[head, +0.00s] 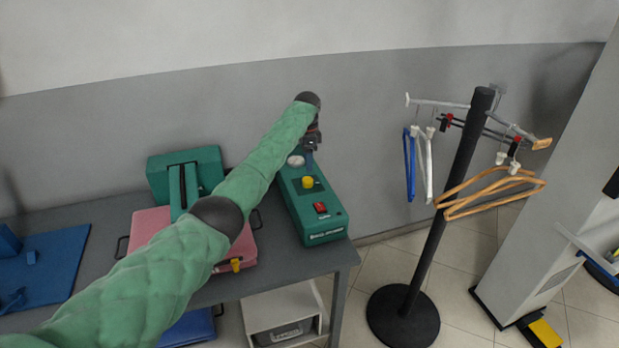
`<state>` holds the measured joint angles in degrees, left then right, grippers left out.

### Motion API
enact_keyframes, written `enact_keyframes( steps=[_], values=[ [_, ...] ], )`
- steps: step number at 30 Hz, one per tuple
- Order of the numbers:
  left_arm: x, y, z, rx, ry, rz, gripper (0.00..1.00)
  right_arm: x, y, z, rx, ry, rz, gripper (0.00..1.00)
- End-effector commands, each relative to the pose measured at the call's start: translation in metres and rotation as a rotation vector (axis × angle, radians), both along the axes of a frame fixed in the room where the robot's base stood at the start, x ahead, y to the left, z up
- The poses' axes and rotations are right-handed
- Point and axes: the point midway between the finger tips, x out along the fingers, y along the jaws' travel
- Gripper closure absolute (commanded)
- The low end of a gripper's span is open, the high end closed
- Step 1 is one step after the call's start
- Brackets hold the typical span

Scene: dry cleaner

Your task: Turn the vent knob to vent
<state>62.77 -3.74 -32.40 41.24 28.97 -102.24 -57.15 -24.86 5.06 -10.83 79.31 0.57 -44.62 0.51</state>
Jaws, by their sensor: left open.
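A green control box (323,236) sits at the right end of the grey table. On its sloped top are a yellow knob (308,182), a red switch (320,207) and a round white gauge (295,160). Any knob markings are too small to read, so I cannot tell its setting. My left arm reaches across from the lower left. My left gripper (310,160) points down over the far part of the box, just behind the knob. It is open, and I see nothing in it. My right gripper is not in view.
A pink press (150,222) with a yellow knob (236,265) is partly hidden behind my arm. A green block (170,170) stands behind it, and a blue mat (62,262) lies left. A black stand (440,200) with hangers stands right of the table.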

Motion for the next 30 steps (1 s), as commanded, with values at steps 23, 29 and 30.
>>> enact_keyframes(
  steps=[23,29,30],
  values=[
    [-0.005,-0.001,-0.073,-0.002,0.000,-0.031,0.41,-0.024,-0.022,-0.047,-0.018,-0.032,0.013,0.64],
    [-0.005,-0.001,-0.078,-0.002,0.000,-0.031,0.41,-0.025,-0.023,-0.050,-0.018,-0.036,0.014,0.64],
    [-0.005,-0.001,-0.078,-0.002,0.000,-0.032,0.41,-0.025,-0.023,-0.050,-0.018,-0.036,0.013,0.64]
  ],
)
